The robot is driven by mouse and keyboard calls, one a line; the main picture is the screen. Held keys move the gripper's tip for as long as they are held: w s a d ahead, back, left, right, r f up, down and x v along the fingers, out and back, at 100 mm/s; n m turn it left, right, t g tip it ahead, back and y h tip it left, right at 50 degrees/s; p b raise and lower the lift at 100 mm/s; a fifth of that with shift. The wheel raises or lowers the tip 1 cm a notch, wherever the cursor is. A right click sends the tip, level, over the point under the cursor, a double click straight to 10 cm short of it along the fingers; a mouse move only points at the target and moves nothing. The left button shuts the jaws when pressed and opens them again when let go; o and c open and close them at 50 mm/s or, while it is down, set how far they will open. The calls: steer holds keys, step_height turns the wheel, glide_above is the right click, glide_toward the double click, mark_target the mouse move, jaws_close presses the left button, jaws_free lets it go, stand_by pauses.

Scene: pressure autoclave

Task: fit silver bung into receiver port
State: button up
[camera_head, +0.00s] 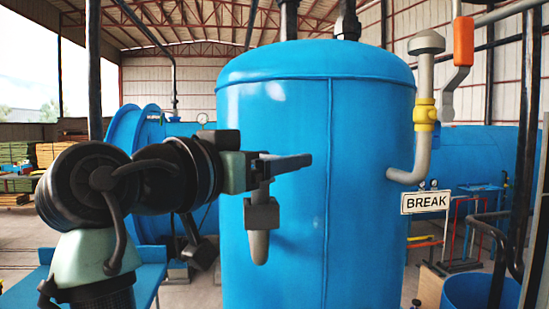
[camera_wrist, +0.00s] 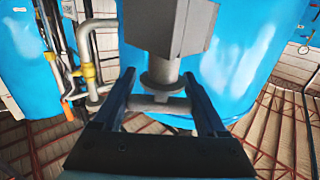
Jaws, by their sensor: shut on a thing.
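My gripper (camera_head: 285,165) is in front of the large blue receiver tank (camera_head: 370,190) in the head view, its dark fingers pointing right. It is shut on the silver bung (camera_head: 261,216), which hangs below the fingers with a grey block and a rounded end pointing down. In the wrist view, my gripper (camera_wrist: 158,76) has its two fingers on either side of the bung's crossbar (camera_wrist: 160,106), with a round flange and the grey block (camera_wrist: 165,30) beyond. The bung appears apart from the tank wall, but the gap is hard to judge. I cannot make out the receiver port.
A grey pipe (camera_head: 421,150) with a yellow fitting enters the tank's right side. A BREAK sign (camera_head: 425,201) hangs beside it. A horizontal blue vessel (camera_head: 150,140) stands behind my arm. A blue bench (camera_head: 147,278) is at lower left.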

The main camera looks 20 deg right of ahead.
steer(key=shift+f+b, duration=0.8)
steer(key=shift+f, duration=0.3)
steer(key=o, duration=1.3)
steer(key=shift+o, duration=0.2)
steer(key=b+v, duration=0.5)
steer(key=v, duration=0.8)
steer(key=shift+r, duration=0.1)
